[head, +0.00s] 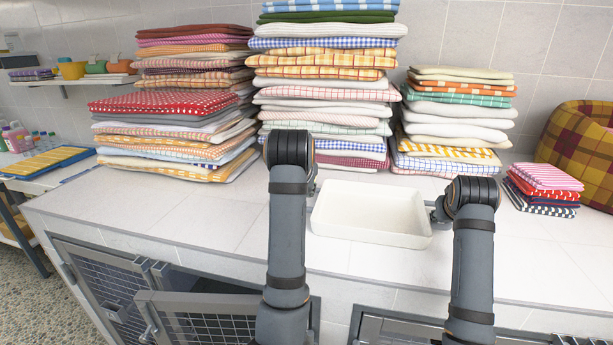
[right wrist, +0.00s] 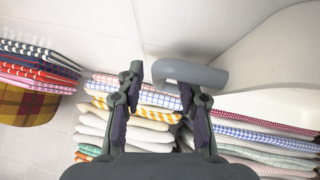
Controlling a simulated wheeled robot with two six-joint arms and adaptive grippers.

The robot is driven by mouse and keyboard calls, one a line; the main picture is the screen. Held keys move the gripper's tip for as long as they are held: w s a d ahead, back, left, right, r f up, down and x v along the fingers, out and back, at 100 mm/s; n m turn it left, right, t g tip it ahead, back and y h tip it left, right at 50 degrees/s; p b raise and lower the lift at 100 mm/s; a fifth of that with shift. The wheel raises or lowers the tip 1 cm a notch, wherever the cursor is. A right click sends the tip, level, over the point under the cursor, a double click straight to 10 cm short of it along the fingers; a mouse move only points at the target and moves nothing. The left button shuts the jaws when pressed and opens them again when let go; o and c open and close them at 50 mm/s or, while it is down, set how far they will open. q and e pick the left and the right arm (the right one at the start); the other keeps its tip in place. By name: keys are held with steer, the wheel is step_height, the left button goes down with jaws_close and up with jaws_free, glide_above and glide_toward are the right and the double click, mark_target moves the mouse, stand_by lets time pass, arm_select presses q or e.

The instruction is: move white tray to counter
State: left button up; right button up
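The white tray (head: 372,213) is a shallow rectangular tray on or just above the tiled counter (head: 335,258); I cannot tell if it touches. In the head view it lies between my two arms. My right gripper (head: 438,210) is at the tray's right end, mostly hidden by its arm. In the right wrist view my right gripper (right wrist: 163,88) has its fingers apart, close to the tray's grey handle (right wrist: 195,74). The tray's white side (right wrist: 265,75) shows beside it. My left gripper (head: 314,187) is at the tray's left end, nearly all hidden behind my left wrist.
Tall stacks of folded towels (head: 325,90) stand along the back of the counter. A small towel stack (head: 543,188) and a plaid basket (head: 585,150) are at the right. A mesh kennel door (head: 205,318) stands open below.

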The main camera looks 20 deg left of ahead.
steer(key=v, duration=1.1)
steer(key=shift+s, duration=0.1)
